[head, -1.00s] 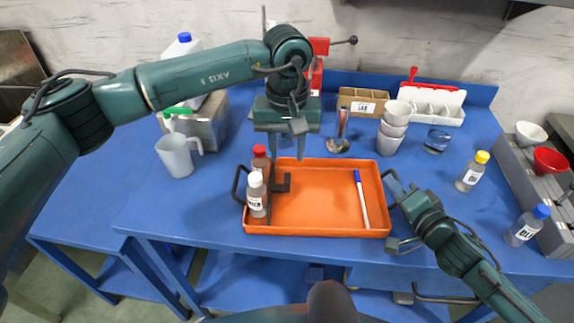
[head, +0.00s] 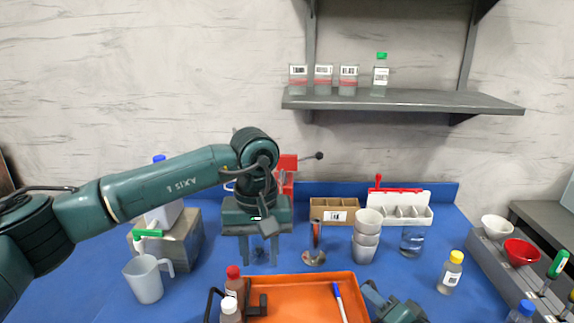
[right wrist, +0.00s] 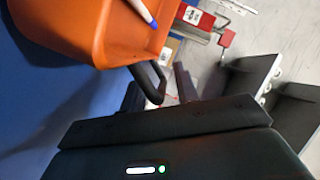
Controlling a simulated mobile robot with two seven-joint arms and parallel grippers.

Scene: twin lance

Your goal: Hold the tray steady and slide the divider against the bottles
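The orange tray (head: 300,290) is at the bottom of the head view, its near part cut off. A red-capped bottle (head: 234,285) and a white-capped bottle (head: 230,312) stand at its left end, by the dark divider (head: 258,302) to their right. A blue-capped white marker (head: 339,300) lies in the tray. My left gripper (head: 260,254) points down behind the tray, open and empty. My right gripper (right wrist: 158,90) is at the tray's dark right handle (right wrist: 148,78). The handle shows between its fingers in the right wrist view; whether they are closed on it is unclear.
Stacked cups (head: 366,240), a metal stand (head: 314,255) and a brown box (head: 333,210) stand behind the tray. A jug (head: 145,279) is left; a yellow-capped bottle (head: 450,275) is right. A wall shelf (head: 400,100) holds several containers.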

